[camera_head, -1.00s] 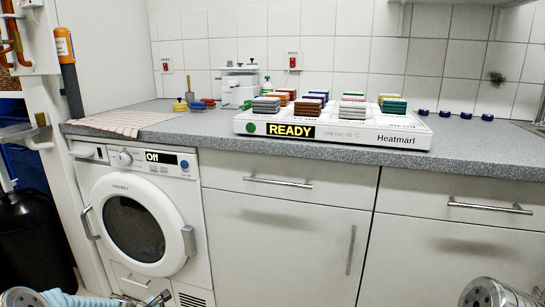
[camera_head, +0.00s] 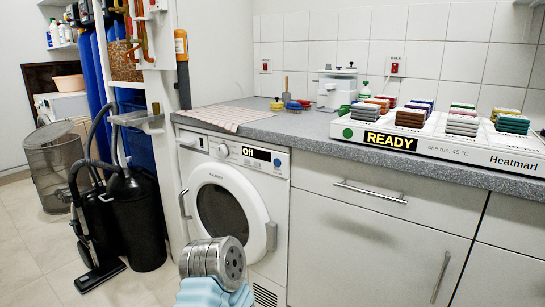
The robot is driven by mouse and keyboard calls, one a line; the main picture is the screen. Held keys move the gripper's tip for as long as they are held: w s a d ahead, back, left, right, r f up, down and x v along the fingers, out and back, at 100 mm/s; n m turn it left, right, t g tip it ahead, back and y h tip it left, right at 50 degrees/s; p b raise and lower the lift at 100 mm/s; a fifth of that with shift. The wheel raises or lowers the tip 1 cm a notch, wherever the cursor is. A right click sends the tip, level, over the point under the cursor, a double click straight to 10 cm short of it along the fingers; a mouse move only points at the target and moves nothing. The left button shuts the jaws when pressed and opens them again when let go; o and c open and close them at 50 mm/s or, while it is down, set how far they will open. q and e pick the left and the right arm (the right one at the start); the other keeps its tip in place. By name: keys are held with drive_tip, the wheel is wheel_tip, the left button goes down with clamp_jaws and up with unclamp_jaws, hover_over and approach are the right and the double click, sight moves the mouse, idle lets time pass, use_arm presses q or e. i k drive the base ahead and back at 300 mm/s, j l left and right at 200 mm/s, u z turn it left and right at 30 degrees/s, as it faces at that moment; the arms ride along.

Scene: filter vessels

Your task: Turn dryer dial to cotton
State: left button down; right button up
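The dryer (camera_head: 235,199) is a white front-loading machine under the grey counter, with its round dark door (camera_head: 222,211) closed. Its dial (camera_head: 223,150) is a small round knob on the upper panel, left of a black display (camera_head: 257,153) that reads "Off". The dial's exact pointer direction is too small to read. A round metal part of my own arm, with a light blue piece below it, shows at the bottom centre, in front of the dryer's lower part. No fingertips of either gripper show.
A white heating block marked "READY" (camera_head: 390,140) with coloured racks stands on the counter (camera_head: 300,128). A striped cloth (camera_head: 226,117) lies above the dryer. A vacuum cleaner (camera_head: 99,270) and a black bin (camera_head: 140,225) stand left. Pale floor is clear at lower left.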

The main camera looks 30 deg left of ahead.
sight(223, 151)
drive_tip(key=u, duration=1.25)
